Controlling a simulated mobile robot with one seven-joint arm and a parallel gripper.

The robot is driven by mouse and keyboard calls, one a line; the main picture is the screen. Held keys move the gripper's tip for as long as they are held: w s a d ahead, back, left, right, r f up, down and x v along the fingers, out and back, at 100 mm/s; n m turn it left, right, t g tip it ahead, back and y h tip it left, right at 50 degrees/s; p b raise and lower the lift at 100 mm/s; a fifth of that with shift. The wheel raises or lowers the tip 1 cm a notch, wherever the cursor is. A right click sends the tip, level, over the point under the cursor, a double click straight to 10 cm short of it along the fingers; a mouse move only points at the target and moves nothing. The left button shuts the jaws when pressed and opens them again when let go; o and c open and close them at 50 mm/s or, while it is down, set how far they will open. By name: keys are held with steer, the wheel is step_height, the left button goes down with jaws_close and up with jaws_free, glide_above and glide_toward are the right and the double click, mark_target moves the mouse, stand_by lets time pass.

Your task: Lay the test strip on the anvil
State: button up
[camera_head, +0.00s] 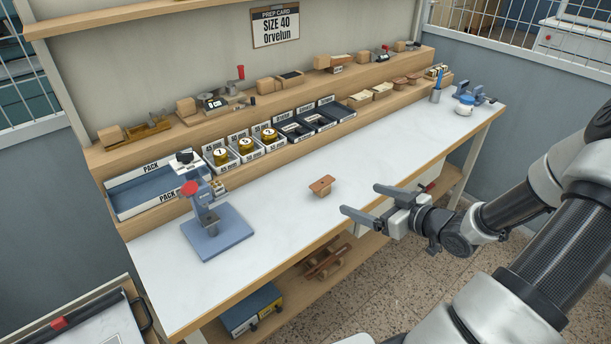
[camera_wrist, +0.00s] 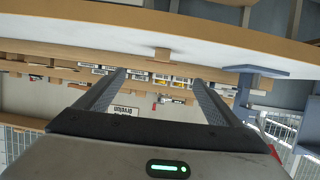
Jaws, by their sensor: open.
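A small brown piece (camera_head: 321,184), which looks like the test strip, lies on a small wooden block near the middle of the white bench top. A blue hand press (camera_head: 212,226) with a red knob stands at the left of the bench. Its anvil is too small to make out clearly under the press head. My gripper (camera_head: 360,199) is open and empty, to the right of the brown piece and apart from it, near the bench's front edge. In the wrist view, the picture is upside down, and the wooden block (camera_wrist: 162,54) shows between the fingers.
Behind the press is a PACK tray (camera_head: 150,190). Numbered gold rolls (camera_head: 245,146) and dark bins (camera_head: 320,118) line the back. A blue-and-white item (camera_head: 465,104) is at the far right. The bench top (camera_head: 290,215) between press and block is clear.

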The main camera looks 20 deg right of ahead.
steer(key=b, duration=0.2)
glide_toward(323, 183)
steer(key=shift+t+y, duration=0.3)
steer(key=shift+t, duration=0.1)
steer(key=x, duration=0.5)
steer(key=shift+f, duration=0.15)
steer(key=shift+f+b+x, duration=0.15)
steer(key=shift+b+x, duration=0.15)
steer(key=shift+x, duration=1)
steer(key=shift+f+b+x, duration=0.15)
steer(key=shift+b+x, duration=0.15)
steer(key=shift+x, duration=1.05)
steer(key=shift+s+d, duration=0.1)
steer(key=shift+d, duration=0.05)
steer(key=c, duration=1.2)
